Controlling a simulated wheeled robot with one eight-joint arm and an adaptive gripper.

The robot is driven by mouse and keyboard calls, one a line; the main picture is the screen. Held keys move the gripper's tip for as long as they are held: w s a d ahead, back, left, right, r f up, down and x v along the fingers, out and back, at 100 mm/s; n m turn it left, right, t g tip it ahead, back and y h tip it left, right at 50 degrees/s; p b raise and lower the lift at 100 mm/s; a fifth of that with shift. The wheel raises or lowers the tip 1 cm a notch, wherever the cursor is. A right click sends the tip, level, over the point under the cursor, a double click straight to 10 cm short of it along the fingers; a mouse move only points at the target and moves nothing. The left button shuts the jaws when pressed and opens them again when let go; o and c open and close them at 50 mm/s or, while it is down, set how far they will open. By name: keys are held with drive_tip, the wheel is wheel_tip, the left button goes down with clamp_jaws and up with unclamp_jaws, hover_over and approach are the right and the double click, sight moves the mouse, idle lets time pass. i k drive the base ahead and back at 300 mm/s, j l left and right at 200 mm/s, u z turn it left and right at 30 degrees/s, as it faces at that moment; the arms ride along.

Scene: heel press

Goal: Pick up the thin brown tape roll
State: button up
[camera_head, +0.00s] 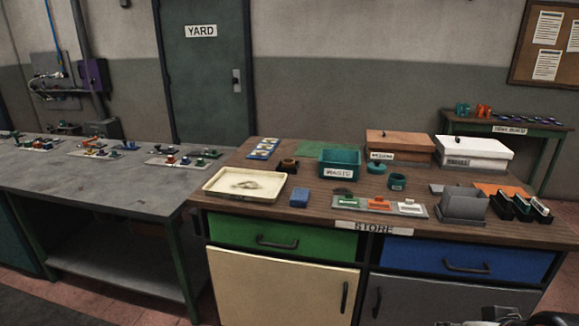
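A small dark brown ring (288,164) stands on the wooden bench top, behind the cream tray and left of the teal bin. It looks like a tape roll, but at this size I cannot tell how thin it is. A teal roll (397,181) stands right of the bin. Thin pale loops (246,184) lie in the cream tray (222,193). Dark parts of my arm show at the bottom right edge, far from the brown ring. My gripper's fingertips cannot be made out there.
The teal bin (340,175), a blue block (299,197), a grey tray of small parts (335,203), lidded boxes (400,144) and a grey holder (463,207) crowd the bench. A grey table (100,189) with small trays adjoins at left.

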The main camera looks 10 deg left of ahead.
sight(288, 164)
drive_tip(key=i+j+z, duration=0.1)
drive_tip(key=i+j, duration=0.15)
drive_tip(key=i+j+z, duration=0.15)
drive_tip(key=j, duration=0.25)
drive_tip(key=i+j+z, duration=0.1)
drive_tip(key=i+j, duration=0.15)
drive_tip(key=j, duration=0.15)
drive_tip(key=i+j+z, duration=0.1)
drive_tip(key=j, duration=0.25)
drive_tip(key=i, duration=0.1)
